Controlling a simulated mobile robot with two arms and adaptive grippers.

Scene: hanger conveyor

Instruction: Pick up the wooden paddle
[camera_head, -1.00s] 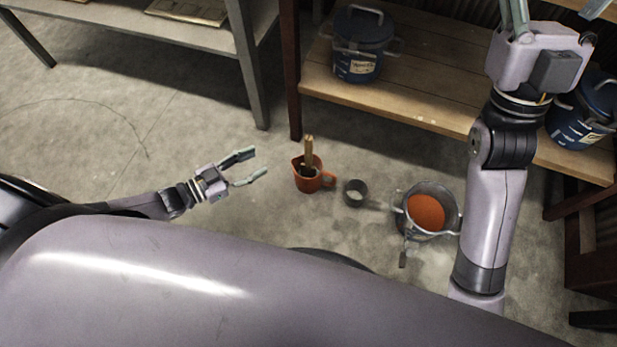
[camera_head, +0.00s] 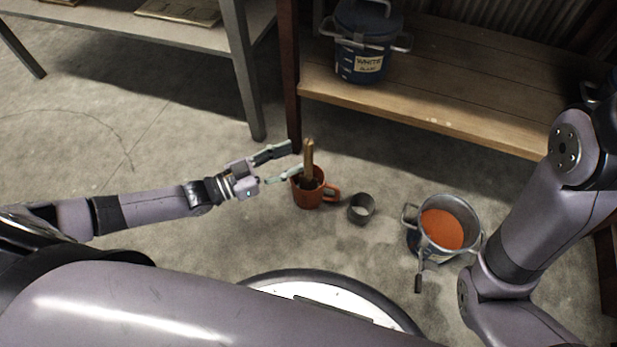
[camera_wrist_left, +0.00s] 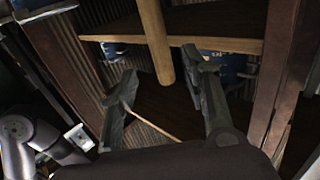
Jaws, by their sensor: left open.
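The wooden paddle (camera_head: 309,158) stands upright, slightly tilted, in an orange-red mug (camera_head: 309,196) on the floor; its lower end is hidden in the mug. My left gripper (camera_head: 294,157) is open and empty just left of the paddle, its fingers pointing at the handle above the mug rim. In the left wrist view the paddle handle (camera_wrist_left: 155,40) shows between the two spread fingertips (camera_wrist_left: 160,65), with a gap on each side. My right arm shows at the right of the head view; its gripper is out of view.
A small grey cup (camera_head: 361,208) stands right of the mug. A metal pot (camera_head: 410,232) with orange contents (camera_head: 441,229) stands further right. Behind is a wooden shelf (camera_head: 450,110) with a blue white-glaze bucket (camera_head: 366,50). A bench leg (camera_head: 242,80) stands behind left. Floor at left is clear.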

